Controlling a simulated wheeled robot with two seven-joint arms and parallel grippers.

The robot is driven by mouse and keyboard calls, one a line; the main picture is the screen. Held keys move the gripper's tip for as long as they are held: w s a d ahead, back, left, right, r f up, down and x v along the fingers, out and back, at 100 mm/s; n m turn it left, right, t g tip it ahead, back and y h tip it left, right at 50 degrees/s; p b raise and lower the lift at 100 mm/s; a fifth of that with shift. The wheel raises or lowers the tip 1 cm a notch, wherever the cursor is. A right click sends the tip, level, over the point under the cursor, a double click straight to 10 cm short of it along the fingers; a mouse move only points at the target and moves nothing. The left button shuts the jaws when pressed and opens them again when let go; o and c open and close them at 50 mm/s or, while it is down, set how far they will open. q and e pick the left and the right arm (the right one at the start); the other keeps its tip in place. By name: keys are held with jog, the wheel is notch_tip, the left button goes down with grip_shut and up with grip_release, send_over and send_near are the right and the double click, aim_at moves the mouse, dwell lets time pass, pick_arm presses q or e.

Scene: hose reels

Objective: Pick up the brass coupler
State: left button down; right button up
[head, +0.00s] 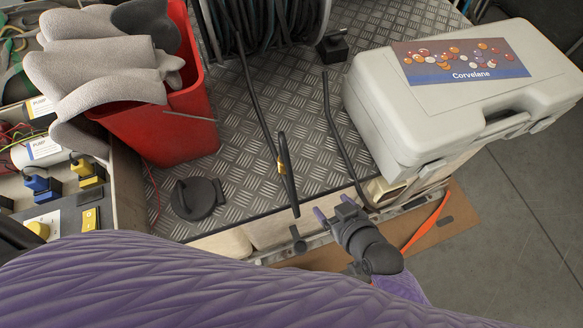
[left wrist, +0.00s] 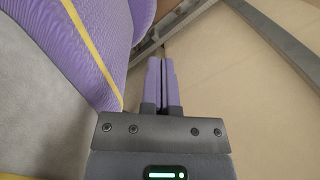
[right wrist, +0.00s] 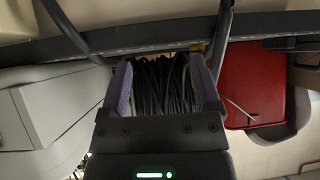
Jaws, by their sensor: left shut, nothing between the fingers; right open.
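I cannot pick out a brass coupler with certainty. A small yellow piece (head: 281,165) shows in the head view where a thin black hose meets a dark upright bar on the tread plate; its make is unclear. My right gripper (head: 334,212) is open and empty at the plate's front edge, right of and nearer than that piece. In the right wrist view, the gripper (right wrist: 163,88) has its fingers wide apart, with black hose coils (right wrist: 163,82) in the background between them. My left gripper (left wrist: 161,82) is shut and empty, and shows only in the left wrist view.
The hose reel (head: 265,25) stands at the back of the tread plate (head: 235,130). A red bin (head: 165,135) with grey gloves is left, a grey Corvelane case (head: 390,125) right. A black round lid (head: 197,199) lies near the front.

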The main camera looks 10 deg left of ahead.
aim_at(287, 167)
jog(key=a+r+n+y+b, duration=0.2)
jog(key=a+r+y, duration=0.1)
jog(key=a+r, duration=0.3)
jog(key=b+x, duration=0.2)
jog(key=x, duration=0.2)
jog(key=b+x, duration=0.2)
jog(key=x, duration=0.3)
jog(key=shift+w+r, duration=0.1)
jog(key=shift+w, duration=0.35)
jog(key=shift+w+a, duration=0.15)
jog(key=shift+r+t, duration=0.1)
jog(key=shift+t, duration=0.2)
jog(key=shift+c, duration=1.1)
jog(key=c, duration=0.5)
grip_shut()
pick_arm(q)
notch_tip(287, 167, down, 7)
jog(key=s+g, duration=0.1)
jog(key=s, duration=0.1)
jog(key=shift+s+a, duration=0.35)
jog(key=shift+a, duration=0.1)
